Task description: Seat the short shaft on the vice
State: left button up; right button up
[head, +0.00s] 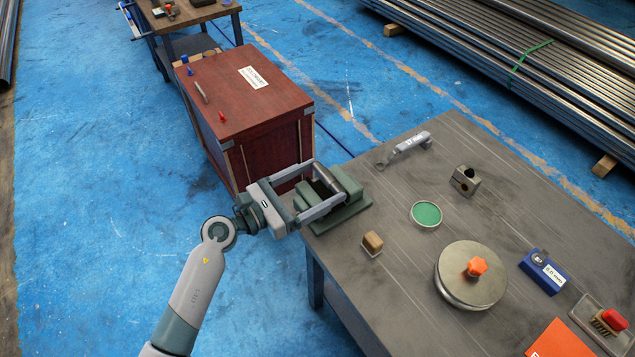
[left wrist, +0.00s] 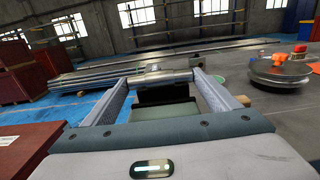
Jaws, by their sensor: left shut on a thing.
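The short shaft (head: 326,179) is a grey metal cylinder. My left gripper (head: 329,182) is shut on it, with one finger at each end. In the left wrist view the shaft (left wrist: 160,77) lies crosswise between the fingertips (left wrist: 156,80). The green vice (head: 352,188) stands at the table's left corner, directly by the fingers. My right gripper is not in view.
The grey table (head: 400,270) also bears a wooden block (head: 372,243), a green round dish (head: 426,214), a grey notched block (head: 465,180), a labelled tool (head: 408,146) and a round metal lid (head: 470,275). A red crate (head: 245,90) stands close behind my left gripper.

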pick_arm(q)
jog(key=shift+f, duration=0.1)
jog(key=shift+f+b, duration=1.1)
jog(key=o, duration=1.4)
jog(key=shift+r, duration=0.1)
